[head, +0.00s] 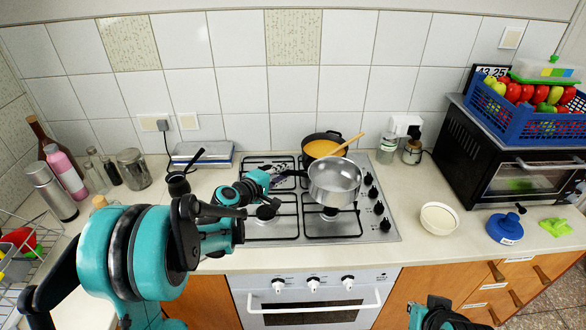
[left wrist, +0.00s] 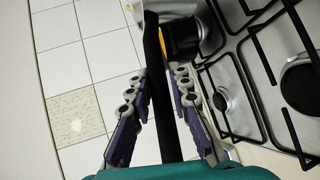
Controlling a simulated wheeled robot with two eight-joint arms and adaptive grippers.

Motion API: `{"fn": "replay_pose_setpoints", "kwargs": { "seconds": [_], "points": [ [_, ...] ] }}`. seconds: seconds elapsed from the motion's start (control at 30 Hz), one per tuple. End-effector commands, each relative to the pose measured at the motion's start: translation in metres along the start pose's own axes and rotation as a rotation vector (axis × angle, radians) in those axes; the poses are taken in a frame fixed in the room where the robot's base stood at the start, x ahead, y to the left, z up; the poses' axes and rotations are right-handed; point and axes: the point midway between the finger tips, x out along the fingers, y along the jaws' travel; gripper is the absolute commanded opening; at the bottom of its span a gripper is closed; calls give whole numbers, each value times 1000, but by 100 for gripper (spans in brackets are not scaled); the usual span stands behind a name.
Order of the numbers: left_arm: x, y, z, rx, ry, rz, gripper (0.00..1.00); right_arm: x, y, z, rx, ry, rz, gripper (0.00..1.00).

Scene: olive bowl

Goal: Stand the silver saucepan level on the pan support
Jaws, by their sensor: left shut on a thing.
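The silver saucepan (head: 335,182) is over the right side of the hob, its dark handle pointing left. My left gripper (head: 278,178) is shut on that handle. In the left wrist view, the black handle (left wrist: 165,120) runs between the two fingers of the left gripper (left wrist: 158,80). The saucepan's base overlaps the front right pan support (head: 345,226), a black grate; I cannot tell whether it touches it. The pan looks roughly level. My right gripper (head: 437,316) is at the bottom edge, partly cut off, its fingers unclear.
A black pot (head: 311,139) with orange contents and a wooden spoon (head: 348,144) stands just behind the saucepan. A white bowl (head: 439,219) and a blue lidded item (head: 504,228) are on the right counter. Bottles and a kitchen scale (head: 203,154) are at the left.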

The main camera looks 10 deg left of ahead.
Motion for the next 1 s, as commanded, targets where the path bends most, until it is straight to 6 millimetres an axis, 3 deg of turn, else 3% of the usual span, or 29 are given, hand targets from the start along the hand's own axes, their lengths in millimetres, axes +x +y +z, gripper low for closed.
{"fn": "replay_pose_setpoints", "kwargs": {
  "seconds": [0.37,1.0],
  "points": [
    [3,-14,-1,-3,1,2,0,9,0,7,0,0,0,0],
    [17,-63,-1,-3,1,2,0,40,0,29,0,0,0,0]
  ]
}}
